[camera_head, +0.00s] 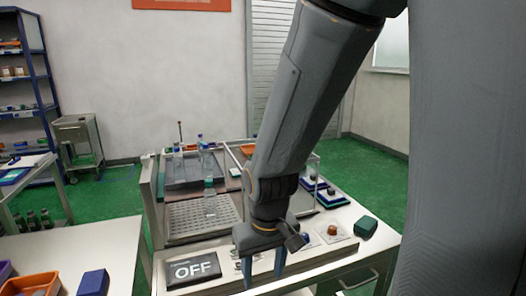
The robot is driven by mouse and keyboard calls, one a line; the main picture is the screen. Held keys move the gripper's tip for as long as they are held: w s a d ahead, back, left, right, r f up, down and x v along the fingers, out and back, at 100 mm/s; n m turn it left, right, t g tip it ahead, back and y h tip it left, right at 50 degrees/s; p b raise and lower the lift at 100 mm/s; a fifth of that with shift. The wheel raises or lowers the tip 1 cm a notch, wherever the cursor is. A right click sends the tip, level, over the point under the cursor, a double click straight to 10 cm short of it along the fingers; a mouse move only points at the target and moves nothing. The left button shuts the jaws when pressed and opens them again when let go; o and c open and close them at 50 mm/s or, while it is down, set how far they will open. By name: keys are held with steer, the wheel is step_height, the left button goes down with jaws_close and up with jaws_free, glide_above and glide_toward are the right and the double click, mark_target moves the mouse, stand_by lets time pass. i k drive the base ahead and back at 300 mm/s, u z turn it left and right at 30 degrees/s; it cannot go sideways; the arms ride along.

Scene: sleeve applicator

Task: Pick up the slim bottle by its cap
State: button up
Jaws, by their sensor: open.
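Several clear bottles stand on the bench left of my arm. The nearest bottle (210,198) stands upright on a perforated metal tray (180,224) and has a greenish top. Farther back, a bottle with a blue cap (200,141) and another clear bottle (177,158) stand by a dark raised block. They are small here, and I cannot tell which is the slim bottle. My gripper (263,268) points down at the front of the bench, fingers apart with nothing visible between them. It is to the right of and nearer than the nearest bottle, apart from it.
Clear panels and metal posts frame the bench. My arm hides part of its middle. An orange bin (37,285) stands front left.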

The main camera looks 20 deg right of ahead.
mark_target(209, 193)
steer(key=k, duration=0.45)
steer(key=u, duration=0.85)
steer(key=i, duration=0.5)
steer(key=z, duration=0.95)
steer(key=i, duration=0.45)
